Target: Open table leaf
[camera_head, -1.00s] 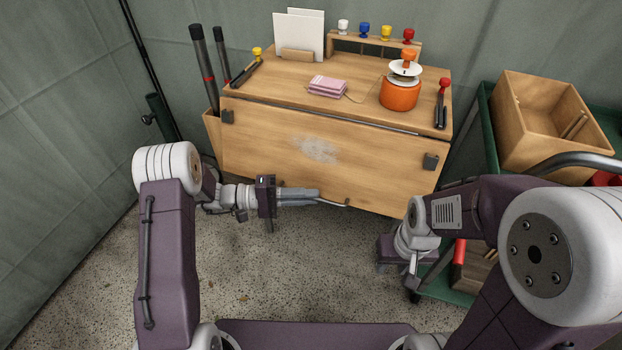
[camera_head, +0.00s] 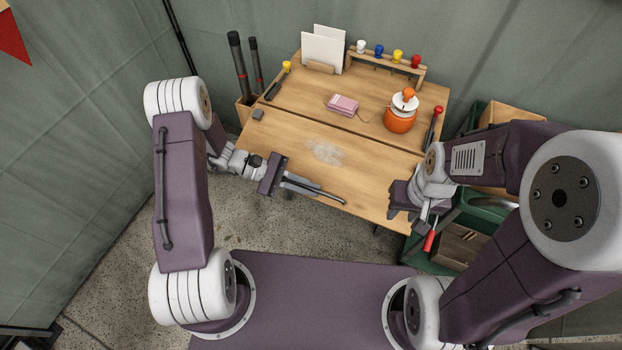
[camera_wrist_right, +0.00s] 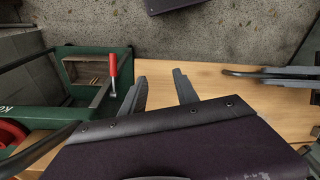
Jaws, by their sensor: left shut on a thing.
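The wooden table leaf (camera_head: 370,175) is raised and looks roughly level with the table top (camera_head: 310,100), joined along a dark seam. A pale worn patch marks its middle. My left gripper (camera_head: 312,190) is at the leaf's front edge, shut on the dark bar handle (camera_head: 333,197); its fingers partly hide the grip. The bar also shows at the right of the right wrist view (camera_wrist_right: 270,74). My right gripper (camera_head: 424,216) is by the leaf's front right corner. In the right wrist view its two fingers (camera_wrist_right: 160,88) are apart and empty, with wood behind them.
The table top holds an orange pot (camera_head: 401,120), pink cloths (camera_head: 342,105), white cards (camera_head: 323,48) and a rack of coloured knobs (camera_head: 388,62). A green cart (camera_head: 480,213) with a red-handled item (camera_head: 429,240) stands close on the right. Floor is open at left front.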

